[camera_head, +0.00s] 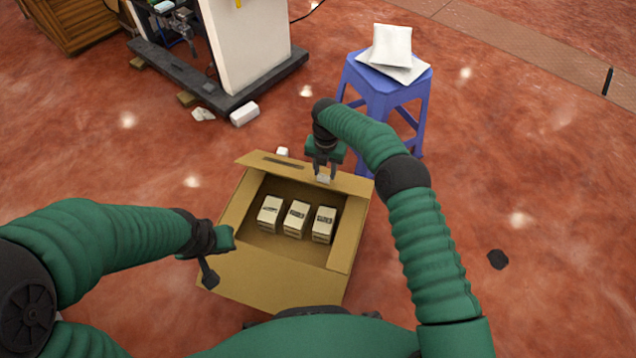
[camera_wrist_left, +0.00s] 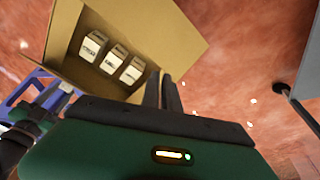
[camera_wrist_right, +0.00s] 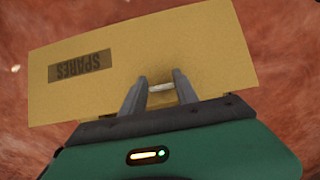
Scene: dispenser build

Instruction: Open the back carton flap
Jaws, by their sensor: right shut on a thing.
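The open-topped brown carton (camera_head: 270,281) stands on the floor in front of me. Its back flap (camera_head: 255,160) lies along the far edge, clear of the opening, with a dark label; in the right wrist view the flap (camera_wrist_right: 200,45) fills the middle and the label reads SPARES. My right gripper (camera_head: 322,174) is at this flap, its fingers (camera_wrist_right: 160,92) shut around a small white tab (camera_wrist_right: 160,87) on it. My left gripper (camera_head: 211,278) is beside the carton's front left corner; its fingers (camera_wrist_left: 163,88) are close together with nothing visible between them.
Several small labelled boxes (camera_head: 296,218) stand in a row inside the carton. A blue stool (camera_head: 378,100) with white packets (camera_head: 392,45) stands behind it to the right. A white machine on a dark base (camera_head: 250,90) is at the back left. The floor to the right is mostly clear.

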